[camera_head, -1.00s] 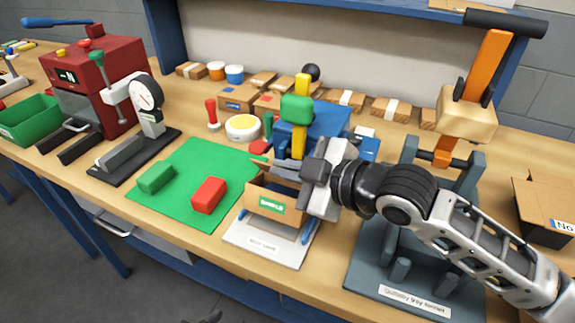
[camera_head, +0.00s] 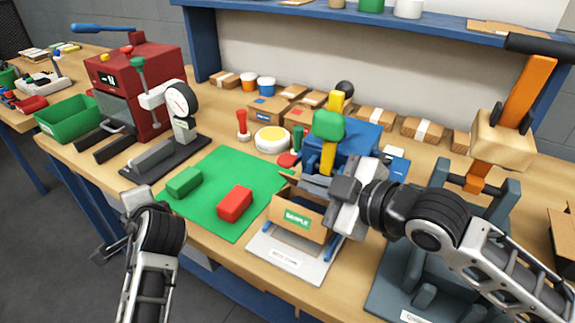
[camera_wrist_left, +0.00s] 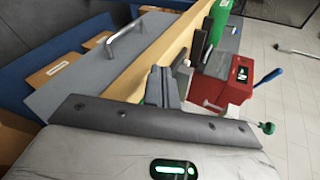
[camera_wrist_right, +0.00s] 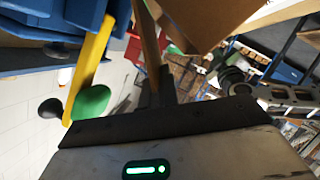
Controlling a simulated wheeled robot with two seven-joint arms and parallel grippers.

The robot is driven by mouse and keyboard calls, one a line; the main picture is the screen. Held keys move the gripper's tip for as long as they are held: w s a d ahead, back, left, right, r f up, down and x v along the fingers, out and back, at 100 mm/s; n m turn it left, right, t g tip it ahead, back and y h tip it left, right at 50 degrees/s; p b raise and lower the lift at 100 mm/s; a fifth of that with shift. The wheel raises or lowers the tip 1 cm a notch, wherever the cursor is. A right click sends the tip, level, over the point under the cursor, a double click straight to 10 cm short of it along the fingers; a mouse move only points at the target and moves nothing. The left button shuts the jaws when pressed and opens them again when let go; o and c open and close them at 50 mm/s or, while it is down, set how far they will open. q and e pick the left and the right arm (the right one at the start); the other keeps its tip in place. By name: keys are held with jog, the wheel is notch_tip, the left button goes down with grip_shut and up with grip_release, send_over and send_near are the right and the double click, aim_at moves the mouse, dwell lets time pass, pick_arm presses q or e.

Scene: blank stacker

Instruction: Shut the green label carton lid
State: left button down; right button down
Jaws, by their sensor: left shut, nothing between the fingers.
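The brown carton with the green label (camera_head: 297,217) stands on a white base plate (camera_head: 282,259) at the bench front. Its top is partly hidden by my right gripper. My right gripper (camera_head: 322,187) is at the carton's upper right side. In the right wrist view its fingertips (camera_wrist_right: 155,85) meet a thin cardboard strip (camera_wrist_right: 149,40), beside a larger cardboard panel (camera_wrist_right: 205,18). I cannot tell whether they grip it. My left gripper (camera_head: 103,254) is in front of the bench at left, shut and empty; it also shows in the left wrist view (camera_wrist_left: 160,78).
A green mat (camera_head: 220,205) with a green block (camera_head: 184,182) and a red block (camera_head: 235,203) lies left of the carton. A blue device with a yellow lever (camera_head: 328,158) stands close behind it. A grey stand (camera_head: 412,262) is to the right.

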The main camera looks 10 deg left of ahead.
pick_arm(q)
jog(key=w+d+r+n+t, duration=0.2)
jog(key=w+r, duration=0.1)
jog(key=r, duration=0.3)
jog(key=w+d+r+n+t, duration=0.1)
jog(key=w+d+r+n, duration=0.15)
jog(key=r, duration=0.45)
jog(key=s+d+r+h, duration=0.25)
jog(key=d+h, duration=0.45)
jog(key=d, duration=0.5)
jog(key=s+d+r+h, duration=0.2)
jog(key=d+r+h, duration=0.2)
jog(key=d+h, duration=0.5)
jog(key=w+d+f, duration=0.1)
jog(key=w, duration=0.1)
jog(key=w+d+f+y, duration=0.1)
jog(key=w+d+f, duration=0.1)
jog(key=w+d+f+y, duration=0.1)
jog(key=w+f, duration=0.1)
jog(key=w, duration=0.1)
jog(key=shift+d, duration=0.2)
jog(key=shift+s+a+f, duration=0.25)
jog(key=shift+s+f, duration=0.5)
jog(key=shift+f, duration=0.3)
jog(key=shift+s+a+f, duration=0.2)
jog(key=shift+s+f, duration=0.15)
jog(key=shift+s, duration=0.15)
